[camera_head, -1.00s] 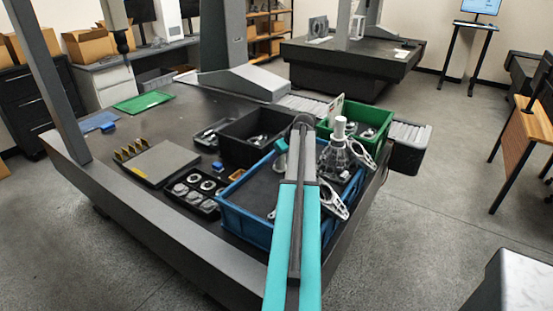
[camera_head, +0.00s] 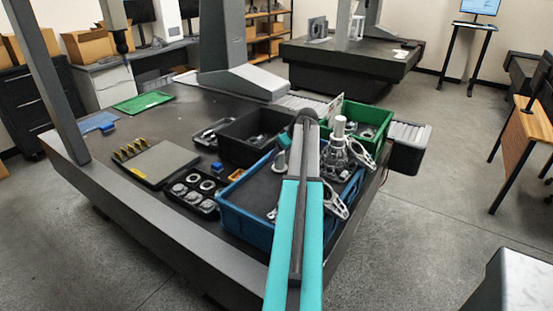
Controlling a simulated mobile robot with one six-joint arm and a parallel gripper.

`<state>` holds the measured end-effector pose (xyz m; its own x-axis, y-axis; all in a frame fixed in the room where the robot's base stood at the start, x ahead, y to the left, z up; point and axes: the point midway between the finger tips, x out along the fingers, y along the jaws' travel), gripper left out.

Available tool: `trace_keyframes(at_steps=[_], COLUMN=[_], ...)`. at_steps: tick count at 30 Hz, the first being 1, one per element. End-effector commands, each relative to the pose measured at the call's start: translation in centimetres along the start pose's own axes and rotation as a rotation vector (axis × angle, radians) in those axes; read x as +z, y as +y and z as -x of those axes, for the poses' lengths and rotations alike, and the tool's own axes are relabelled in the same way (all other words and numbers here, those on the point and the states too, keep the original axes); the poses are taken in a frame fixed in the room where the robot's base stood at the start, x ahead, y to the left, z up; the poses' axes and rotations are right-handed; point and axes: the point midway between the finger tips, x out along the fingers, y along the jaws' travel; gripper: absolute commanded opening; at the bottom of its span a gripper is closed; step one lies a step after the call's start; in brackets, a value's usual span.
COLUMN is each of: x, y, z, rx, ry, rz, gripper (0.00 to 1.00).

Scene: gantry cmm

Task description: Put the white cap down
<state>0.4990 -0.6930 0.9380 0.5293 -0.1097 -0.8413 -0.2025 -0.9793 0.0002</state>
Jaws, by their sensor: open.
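A white cylindrical piece (camera_head: 340,126) stands upright on top of a grey metal housing (camera_head: 336,158) at the right end of the blue bin. I cannot tell whether this piece is the white cap. No other white cap can be made out. My arm (camera_head: 297,235) reaches up from the bottom over the blue bin (camera_head: 243,228) and hides part of its inside.
A black bin (camera_head: 233,133) and a green bin (camera_head: 378,113) stand behind the blue bin. A black tray of round parts (camera_head: 173,200) and a grey plate (camera_head: 166,163) lie to its left. Pale link-shaped parts (camera_head: 339,207) show at its right. The dark table's left middle is clear.

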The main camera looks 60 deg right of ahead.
Motion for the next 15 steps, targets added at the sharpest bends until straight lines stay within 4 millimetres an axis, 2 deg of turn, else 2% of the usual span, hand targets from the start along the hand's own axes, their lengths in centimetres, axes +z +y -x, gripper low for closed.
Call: trace_keyframes(at_steps=[15], x=[0.1], y=[0.1], z=[7.1], rx=[0.001], ry=[0.001], rz=[0.000], gripper=[0.50])
